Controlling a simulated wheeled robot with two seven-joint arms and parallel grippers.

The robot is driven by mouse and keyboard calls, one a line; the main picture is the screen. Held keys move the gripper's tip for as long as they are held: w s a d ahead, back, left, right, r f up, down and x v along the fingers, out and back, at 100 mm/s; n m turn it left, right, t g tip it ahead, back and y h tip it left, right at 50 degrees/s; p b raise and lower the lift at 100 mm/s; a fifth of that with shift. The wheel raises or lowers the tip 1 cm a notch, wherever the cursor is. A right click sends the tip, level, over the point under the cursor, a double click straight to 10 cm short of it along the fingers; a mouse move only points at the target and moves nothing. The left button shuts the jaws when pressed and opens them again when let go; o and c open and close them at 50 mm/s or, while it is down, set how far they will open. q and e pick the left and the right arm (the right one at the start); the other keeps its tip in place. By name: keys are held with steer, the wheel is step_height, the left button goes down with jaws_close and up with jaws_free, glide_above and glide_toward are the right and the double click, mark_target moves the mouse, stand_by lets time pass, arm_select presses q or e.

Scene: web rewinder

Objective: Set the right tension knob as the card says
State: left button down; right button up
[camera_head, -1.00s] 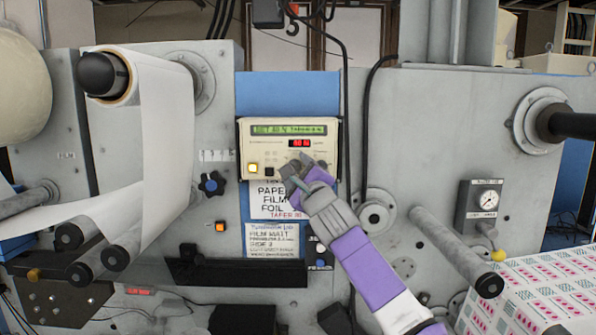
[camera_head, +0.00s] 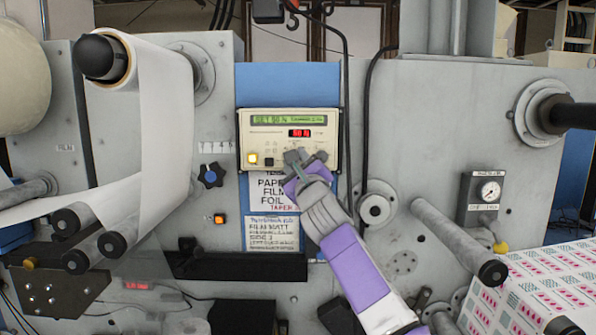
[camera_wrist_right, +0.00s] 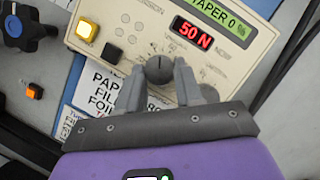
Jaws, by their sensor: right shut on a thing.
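The cream tension controller (camera_head: 260,131) is mounted on a blue panel between the grey machine frames. My right gripper (camera_head: 297,160) reaches it from the lower right. In the right wrist view its fingers (camera_wrist_right: 160,85) are shut on a dark round knob (camera_wrist_right: 159,69) with an index line. The red display (camera_wrist_right: 191,32) reads 50 N, and the green display (camera_wrist_right: 218,22) shows TAPER 0 %. The card (camera_head: 268,190) below lists PAPER, FILM and FOIL; my gripper hides its right part. My left gripper is not in view.
A lit yellow button (camera_wrist_right: 88,30) and a black button (camera_wrist_right: 111,53) sit left of the knob. A blue star knob (camera_head: 210,175) is on the left frame. A second card (camera_head: 270,233) hangs below the first. A dial gauge (camera_head: 489,191) stands right.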

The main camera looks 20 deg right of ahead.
steer(key=m+g+h+p, duration=0.1)
steer(key=m+h, duration=0.2)
steer(key=m, duration=0.4)
steer(key=m+h+p, duration=0.1)
steer(key=m+h, duration=0.3)
steer(key=m, duration=0.3)
steer(key=a+m+g+h+p, duration=0.1)
steer(key=m+h, duration=0.2)
steer(key=m, duration=0.5)
steer(key=shift+w+a+r+g, duration=0.1)
steer(key=shift+w+g, duration=0.05)
steer(key=shift+g, duration=0.15)
steer(key=shift+m+h, duration=0.3)
steer(key=shift+h, duration=0.1)
steer(key=o, duration=1)
steer(key=shift+o, duration=0.2)
steer(key=b+v, duration=0.7)
steer(key=shift+s+b, duration=0.25)
steer(key=shift+b, duration=0.05)
